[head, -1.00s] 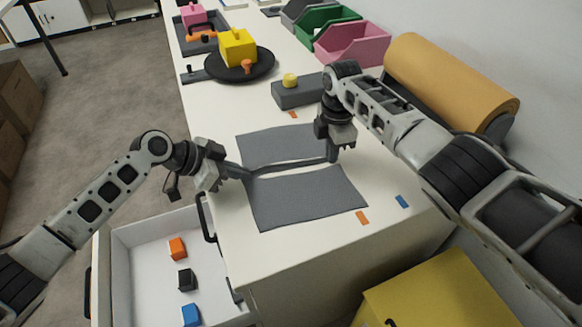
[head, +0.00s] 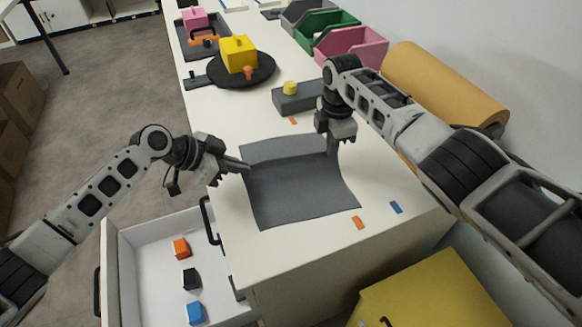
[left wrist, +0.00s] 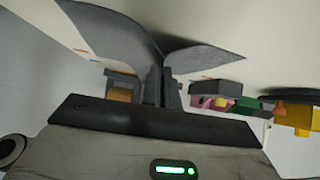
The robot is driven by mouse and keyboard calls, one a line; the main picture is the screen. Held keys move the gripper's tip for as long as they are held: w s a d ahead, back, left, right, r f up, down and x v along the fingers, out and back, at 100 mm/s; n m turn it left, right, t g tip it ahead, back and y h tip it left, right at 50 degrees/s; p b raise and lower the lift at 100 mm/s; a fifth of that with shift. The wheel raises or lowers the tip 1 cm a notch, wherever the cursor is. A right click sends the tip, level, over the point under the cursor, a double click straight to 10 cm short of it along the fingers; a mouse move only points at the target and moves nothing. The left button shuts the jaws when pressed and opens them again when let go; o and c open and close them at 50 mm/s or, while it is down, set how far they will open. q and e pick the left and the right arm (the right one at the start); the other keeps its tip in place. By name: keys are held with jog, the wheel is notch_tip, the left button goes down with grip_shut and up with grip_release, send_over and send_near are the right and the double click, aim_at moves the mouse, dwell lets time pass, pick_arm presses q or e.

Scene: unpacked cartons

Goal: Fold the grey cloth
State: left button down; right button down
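The grey cloth (head: 300,190) lies on the white tabletop in the head view, with its near part broad and its far part a narrower band. A crease or raised line crosses it between my two grippers. My left gripper (head: 246,167) is at the cloth's left edge, its fingers close together on it. In the left wrist view the fingers (left wrist: 162,88) stand nearly together, with grey cloth (left wrist: 110,22) on both sides. My right gripper (head: 332,150) points down at the cloth's right edge and seems shut on it; its fingertips are small and partly hidden.
An orange tag (head: 358,223) and a blue tag (head: 396,207) lie right of the cloth. A grey block with a yellow knob (head: 290,88) and a black round tray (head: 258,78) stand behind. An open drawer (head: 150,255) is at lower left, a brown roll (head: 440,80) at right.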

pick_arm(q)
jog(key=shift+r, duration=0.1)
